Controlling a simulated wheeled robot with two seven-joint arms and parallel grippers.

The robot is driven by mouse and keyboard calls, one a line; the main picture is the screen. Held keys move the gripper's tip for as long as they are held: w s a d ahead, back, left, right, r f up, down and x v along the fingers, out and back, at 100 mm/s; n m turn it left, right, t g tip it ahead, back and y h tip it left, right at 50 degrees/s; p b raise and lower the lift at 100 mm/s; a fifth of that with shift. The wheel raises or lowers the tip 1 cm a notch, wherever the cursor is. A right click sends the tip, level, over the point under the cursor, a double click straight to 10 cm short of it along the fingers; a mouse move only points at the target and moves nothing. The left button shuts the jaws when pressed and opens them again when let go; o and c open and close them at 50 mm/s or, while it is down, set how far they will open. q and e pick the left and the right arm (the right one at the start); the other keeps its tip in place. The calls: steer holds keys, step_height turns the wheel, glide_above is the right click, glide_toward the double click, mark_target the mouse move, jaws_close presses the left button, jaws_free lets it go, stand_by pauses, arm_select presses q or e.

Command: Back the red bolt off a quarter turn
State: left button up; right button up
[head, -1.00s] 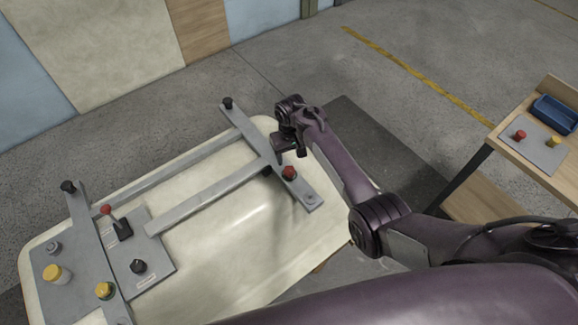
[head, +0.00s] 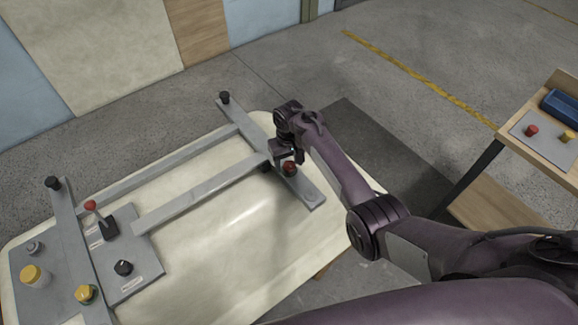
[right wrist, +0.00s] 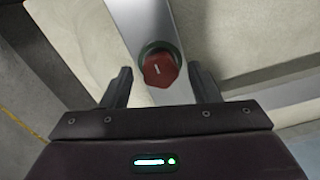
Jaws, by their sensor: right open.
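The red bolt (head: 289,168) stands on the grey crossbar (head: 305,193) at the right end of the metal frame over the bathtub shell. In the right wrist view the red bolt (right wrist: 160,70) has a faceted head with a short light mark and a dark green collar below it. My right gripper (head: 285,160) is over that crossbar, beside the bolt. In the right wrist view my right gripper (right wrist: 160,85) is open, with one finger on each side of the bolt and gaps to both. My left gripper is not in view.
The cream bathtub shell (head: 215,255) lies under the frame. A plate with a red-tipped lever (head: 100,222), a black knob (head: 123,267) and yellow-topped parts (head: 86,294) is at the left. A wooden bench (head: 545,150) with a blue bin (head: 560,106) stands at the right.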

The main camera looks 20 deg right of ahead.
steer(key=shift+c, duration=0.2)
steer(key=c, duration=0.9)
